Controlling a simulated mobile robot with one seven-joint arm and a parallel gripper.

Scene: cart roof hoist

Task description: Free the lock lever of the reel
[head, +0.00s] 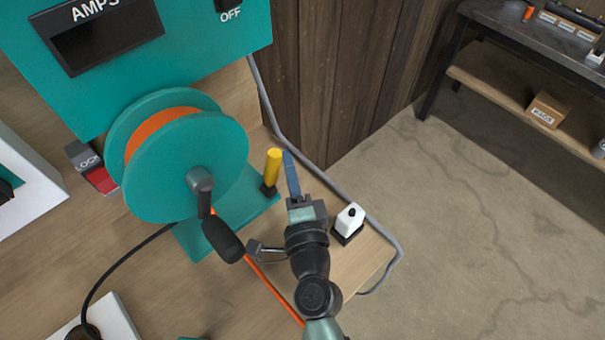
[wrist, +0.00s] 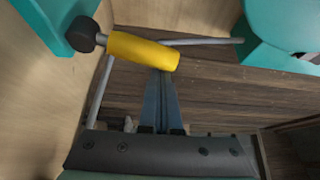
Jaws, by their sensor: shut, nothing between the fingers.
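The reel (head: 190,150) is a teal drum with orange cable, a grey hub and a dark crank handle, on a teal base plate. Its lever has a yellow grip (head: 273,167) and a dark pivot at the right of the base; it stands roughly upright in the head view. In the wrist view the yellow grip (wrist: 143,51) lies across the fingertips. My gripper (head: 290,156) is shut and empty, its blue fingers just right of the yellow grip. The tips end at the grip in the wrist view (wrist: 158,74); I cannot tell whether they touch it.
A red tab under a grey LOCK label (head: 84,156) sits left of the reel. A teal AMPS panel (head: 180,45) is above. A white switch block (head: 349,220) stands right of my gripper, near the board's edge. A grey conduit (head: 300,165) runs behind.

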